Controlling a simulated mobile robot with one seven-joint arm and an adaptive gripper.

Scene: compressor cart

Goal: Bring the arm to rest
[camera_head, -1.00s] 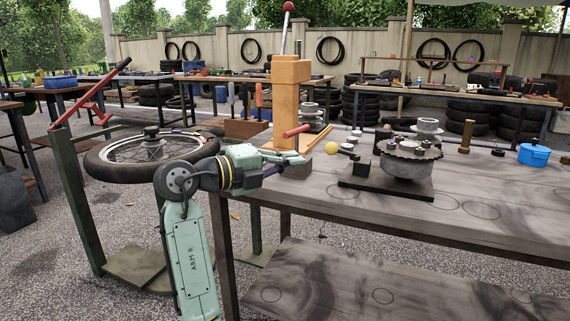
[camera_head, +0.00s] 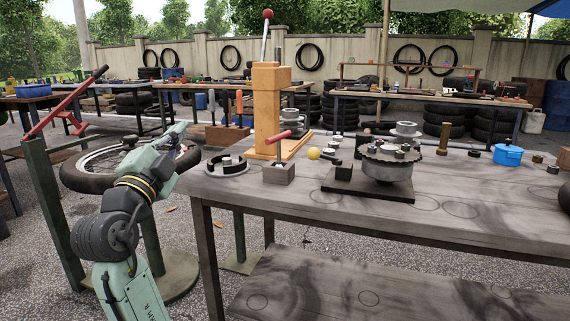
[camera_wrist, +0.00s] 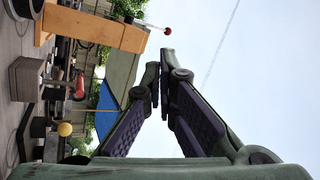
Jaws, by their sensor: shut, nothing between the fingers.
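My green arm stands at the left of the head view, beside the table's left end. It is bent at the dark grey joint and reaches upward. My gripper (camera_head: 178,137) is raised in front of the wheel, clear of the tabletop. In the wrist view my gripper (camera_wrist: 163,83) has its fingertips together, with nothing between them. The background behind the fingers there is mostly sky, and the workbench scene appears turned sideways.
The workbench (camera_head: 440,212) carries a dark ring part (camera_head: 227,164), a red-handled block (camera_head: 278,172), a wooden press (camera_head: 266,105), a round metal assembly (camera_head: 388,172) and a blue pot (camera_head: 508,155). A wheel (camera_head: 88,172) on a stand is behind my arm.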

